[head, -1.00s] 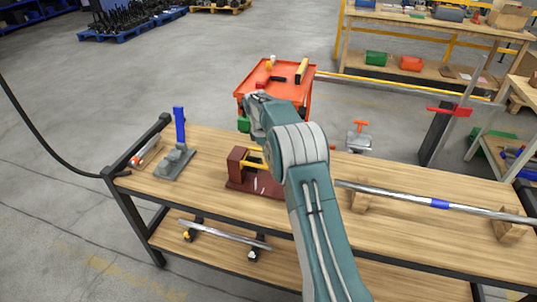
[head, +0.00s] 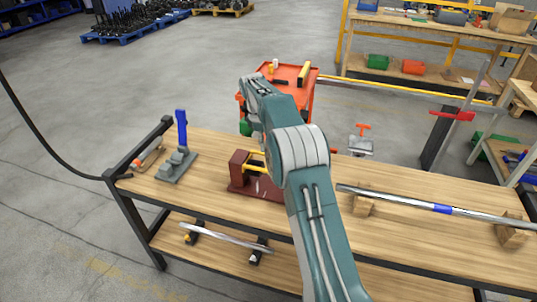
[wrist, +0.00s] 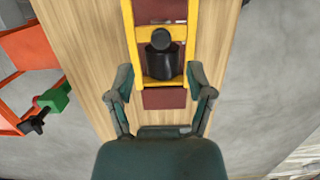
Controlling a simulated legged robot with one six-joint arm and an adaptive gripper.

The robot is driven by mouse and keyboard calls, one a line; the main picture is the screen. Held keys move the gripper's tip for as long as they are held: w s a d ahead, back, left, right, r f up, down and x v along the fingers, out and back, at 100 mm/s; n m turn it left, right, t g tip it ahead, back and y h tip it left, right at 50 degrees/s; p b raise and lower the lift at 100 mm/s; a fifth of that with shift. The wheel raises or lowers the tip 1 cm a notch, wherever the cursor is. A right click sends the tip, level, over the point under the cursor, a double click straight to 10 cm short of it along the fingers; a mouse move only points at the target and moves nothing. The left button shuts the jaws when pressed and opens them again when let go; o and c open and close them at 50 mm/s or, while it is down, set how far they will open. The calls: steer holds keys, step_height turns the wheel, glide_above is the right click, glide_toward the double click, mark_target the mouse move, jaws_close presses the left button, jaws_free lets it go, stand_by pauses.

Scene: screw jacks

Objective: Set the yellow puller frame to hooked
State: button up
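The yellow puller frame (wrist: 130,38) shows in the wrist view as two long side bars joined by a cross bar, around a dark cylinder with a round knob (wrist: 161,58). In the head view only a bit of the yellow frame (head: 256,164) shows at the dark red fixture (head: 240,168) on the workbench. My gripper (wrist: 161,82) is open and empty, with one finger on each side of the frame's near end and apart from it. In the head view my arm hides the gripper and part of the fixture.
A grey tool with a blue handle (head: 181,128) stands left on the bench. A steel bar with a blue band (head: 400,200) rests on wooden blocks at right. An orange cart (head: 300,118) stands behind. A green part (wrist: 54,97) shows at left in the wrist view.

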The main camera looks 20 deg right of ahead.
steer(key=r, duration=0.5)
steer(key=shift+w+a, duration=0.3)
steer(key=shift+a, duration=0.1)
steer(key=s+a+r+m+t+y, duration=0.1)
steer(key=s+r+m+t, duration=0.15)
steer(key=s+r, duration=0.6)
steer(key=s+a+r+m+t, duration=0.1)
steer(key=s+a+r+m, duration=0.15)
steer(key=s+r, duration=0.6)
steer(key=s+f+m+t, duration=0.1)
steer(key=s+f+m, duration=0.2)
steer(key=s, duration=0.9)
steer(key=s+a+f+m+t, duration=0.1)
steer(key=s+f, duration=0.4)
steer(key=s, duration=0.8)
steer(key=shift+s+a+f+m+t+y, duration=0.15)
steer(key=shift+s+a+m+t+y, duration=0.2)
steer(key=shift+m+t, duration=0.55)
